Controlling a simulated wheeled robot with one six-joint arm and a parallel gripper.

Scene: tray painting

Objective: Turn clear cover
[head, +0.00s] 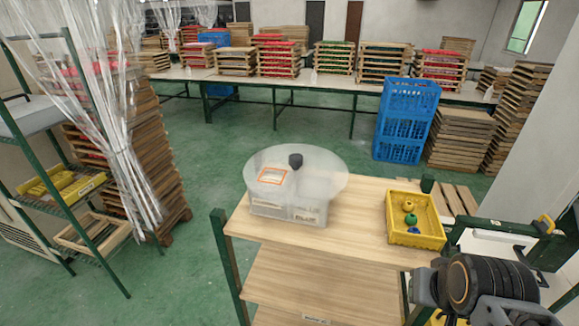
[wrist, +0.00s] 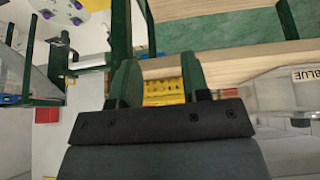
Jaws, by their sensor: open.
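The clear cover (head: 325,166) is a round translucent disc in the head view. It lies on top of a pale box (head: 287,211) with compartments on the wooden table. A dark knob (head: 295,160) stands at its middle, and an orange-outlined patch (head: 272,176) shows on its left part. My gripper (wrist: 160,82) is open in the wrist view, its two dark green fingers apart with nothing held between them. My arm shows at the lower right of the head view, well away from the cover. The cover is not recognisable in the wrist view.
A yellow crate (head: 391,232) with green and blue items stands on the table's right side. The wooden table (head: 350,225) has bare room between box and crate. Blue crates (head: 405,120) and stacked wooden trays stand behind. A shelf rack and plastic curtain are at left.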

